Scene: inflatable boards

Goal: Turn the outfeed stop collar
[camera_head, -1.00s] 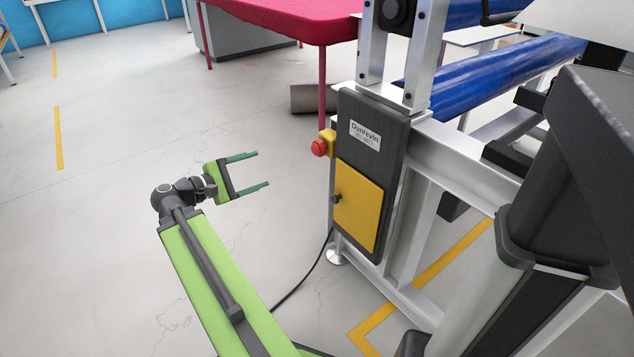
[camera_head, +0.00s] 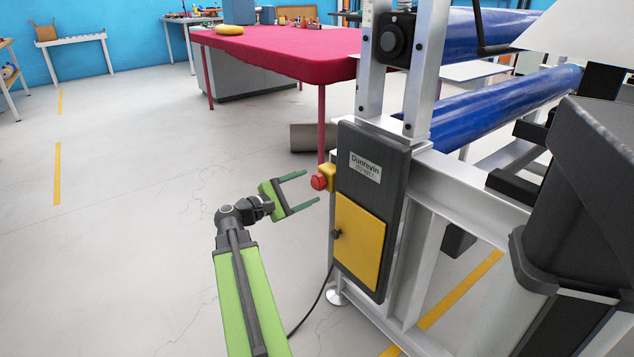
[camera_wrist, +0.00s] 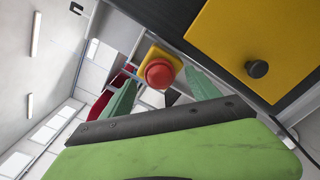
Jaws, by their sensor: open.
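A red round stop button (camera_head: 318,181) sits on a yellow block (camera_head: 328,174) on the left side of the dark machine panel (camera_head: 371,200). No separate collar can be made out; the red button is the only stop I see. My gripper (camera_head: 311,186) is open and empty, with its green fingertips close to the button's left side. In the wrist view the red button (camera_wrist: 160,73) appears between the two spread fingers, in front of its yellow block (camera_wrist: 160,54). I cannot tell whether the fingers touch it.
A yellow door (camera_head: 358,243) with a black knob (camera_head: 337,234) is below the button. Blue rollers (camera_head: 505,105) and a metal frame lie to the right. A red-topped table (camera_head: 280,52) stands behind.

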